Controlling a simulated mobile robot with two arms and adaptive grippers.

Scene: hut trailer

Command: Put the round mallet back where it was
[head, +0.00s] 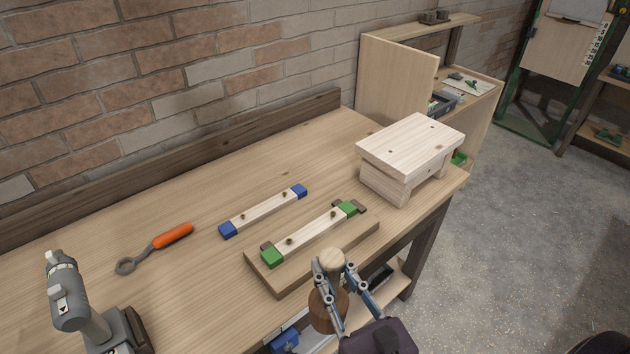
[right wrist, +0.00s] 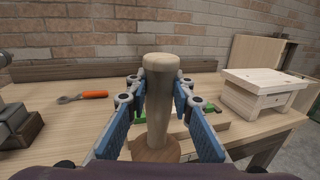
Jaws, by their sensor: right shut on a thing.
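The round mallet has a pale wooden handle (head: 332,261) and a darker brown round head (head: 325,312). My right gripper (head: 336,272) is shut on the handle, at the front edge of the workbench (head: 205,297). In the right wrist view the handle (right wrist: 158,100) stands upright between the blue-padded fingers, with the head (right wrist: 155,150) below, partly hidden. The fingers hide part of the mallet in the head view too. I cannot tell whether the head touches anything. My left gripper is not in view.
A wooden board (head: 275,285) carries a green-ended strip (head: 310,232). Behind it lies a blue-ended strip (head: 264,212). An orange-handled wrench (head: 172,236), a grey drill (head: 70,295) and a wooden step stool (head: 410,145) are on the bench. The bench's back left is clear.

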